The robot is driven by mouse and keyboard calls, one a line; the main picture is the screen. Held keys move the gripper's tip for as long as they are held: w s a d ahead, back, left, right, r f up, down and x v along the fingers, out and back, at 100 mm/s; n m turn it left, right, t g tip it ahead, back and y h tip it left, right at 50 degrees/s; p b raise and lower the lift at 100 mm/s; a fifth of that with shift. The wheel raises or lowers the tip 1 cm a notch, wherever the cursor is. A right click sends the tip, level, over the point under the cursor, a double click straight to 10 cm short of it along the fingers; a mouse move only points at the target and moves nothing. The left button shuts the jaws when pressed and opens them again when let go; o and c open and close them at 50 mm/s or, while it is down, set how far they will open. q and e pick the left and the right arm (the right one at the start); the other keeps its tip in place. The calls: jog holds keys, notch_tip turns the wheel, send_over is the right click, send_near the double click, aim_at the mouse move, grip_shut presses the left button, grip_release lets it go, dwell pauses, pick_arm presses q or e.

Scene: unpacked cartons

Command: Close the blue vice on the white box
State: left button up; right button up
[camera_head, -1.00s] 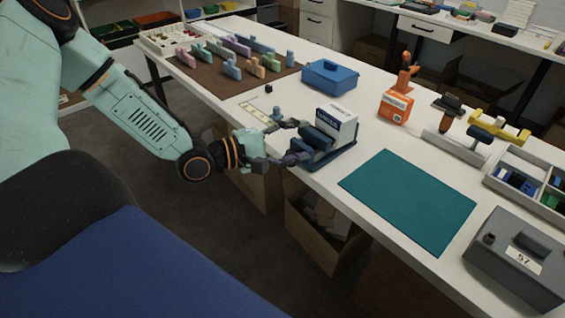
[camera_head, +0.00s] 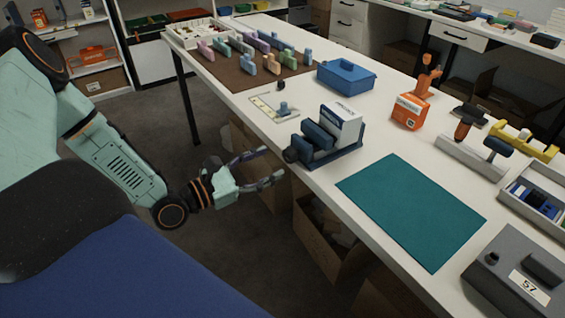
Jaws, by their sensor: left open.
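The blue vice (camera_head: 318,146) stands near the front edge of the white table, with its dark handle end facing my side. The white box (camera_head: 345,121) stands upright between its jaws, a dark blue band on its near face. Whether the jaw touches the box I cannot tell. My left gripper (camera_head: 275,167) is open and empty, in the air off the table's front edge, to the left of the vice and apart from it. My right gripper is not in view.
A teal mat (camera_head: 411,210) lies right of the vice. A blue case (camera_head: 346,77), an orange box (camera_head: 409,112) and a grey case (camera_head: 517,273) stand on the table. Colored blocks stand on a brown mat (camera_head: 229,70). An open carton (camera_head: 325,238) sits below the table edge.

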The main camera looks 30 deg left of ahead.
aim_at(286, 156)
pick_arm(q)
jog(key=b+x, duration=0.1)
jog(key=x, duration=0.2)
jog(key=shift+w+d+f+b, duration=0.1)
jog(key=shift+w+d+b, duration=0.1)
jog(key=shift+b, duration=0.1)
jog(key=shift+w, duration=0.4)
jog(key=shift+d, duration=0.25)
jog(key=shift+w+a, duration=0.1)
jog(key=shift+a, duration=0.05)
jog(key=shift+c, duration=1.2)
jog(key=c, duration=0.9)
